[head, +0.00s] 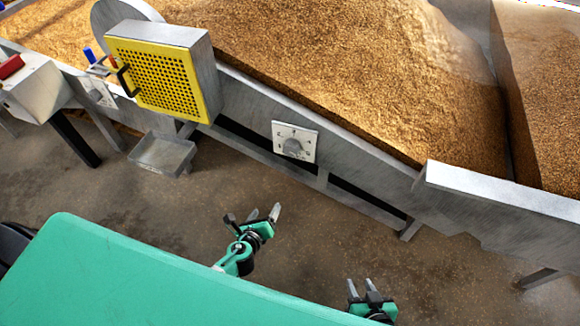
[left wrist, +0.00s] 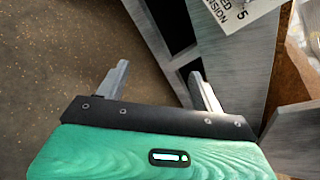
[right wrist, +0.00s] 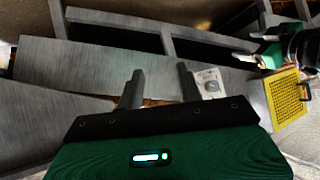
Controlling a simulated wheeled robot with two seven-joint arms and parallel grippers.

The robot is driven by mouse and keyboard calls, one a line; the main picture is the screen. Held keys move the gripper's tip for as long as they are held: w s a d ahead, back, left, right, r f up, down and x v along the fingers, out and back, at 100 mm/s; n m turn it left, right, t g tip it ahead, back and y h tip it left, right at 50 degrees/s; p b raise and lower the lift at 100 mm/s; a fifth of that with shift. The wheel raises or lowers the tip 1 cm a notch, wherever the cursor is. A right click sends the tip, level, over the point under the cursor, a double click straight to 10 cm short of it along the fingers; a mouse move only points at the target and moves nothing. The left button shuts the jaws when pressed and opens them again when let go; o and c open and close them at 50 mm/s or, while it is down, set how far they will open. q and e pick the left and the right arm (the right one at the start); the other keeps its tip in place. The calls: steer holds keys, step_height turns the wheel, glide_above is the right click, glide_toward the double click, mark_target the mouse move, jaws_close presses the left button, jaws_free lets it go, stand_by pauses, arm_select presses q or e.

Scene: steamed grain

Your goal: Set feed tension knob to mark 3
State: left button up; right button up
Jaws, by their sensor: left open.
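The feed tension knob (head: 292,147) is a round grey dial on a white plate (head: 281,129) fixed to the sloping grey side of the grain trough. Its pointer direction is too small to read. The knob (right wrist: 212,87) also shows in the right wrist view. In the left wrist view only a corner of the plate (left wrist: 232,14) shows, with part of its lettering and a 5. My left gripper (head: 253,214) is open and empty, below and left of the plate, apart from it. My right gripper (head: 361,286) is open and empty, lower and farther right.
A yellow perforated guard box (head: 160,78) with a dark handle juts out left of the plate. A small metal tray (head: 162,153) sits below it. A white box with a red top (head: 35,85) stands at far left. The floor (head: 320,225) before the trough is clear.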

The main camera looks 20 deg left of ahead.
mark_target(290, 152)
arm_select(q)
steer(key=w+d+r+m+t+b, duration=0.2)
steer(key=w+r+m+t+b, duration=0.2)
steer(key=r+m, duration=0.55)
steer(key=shift+n+h, duration=0.4)
steer(key=shift+n, duration=0.25)
steer(key=w, duration=0.8)
steer(key=w+r, duration=0.1)
steer(key=w, duration=0.3)
steer(key=shift+d, duration=0.35)
steer(key=shift+w, duration=0.65)
arm_select(e)
step_height(290, 152, up, 12)
steer(key=a+t+y, duration=0.1)
steer(key=t, duration=0.1)
steer(key=shift+w+a+t+y, duration=0.25)
steer(key=shift+a+t+y, duration=0.15)
arm_select(q)
steer(key=shift+c, duration=0.2)
arm_select(e)
steer(key=shift+f, duration=0.15)
arm_select(q)
steer(key=c, duration=0.9)
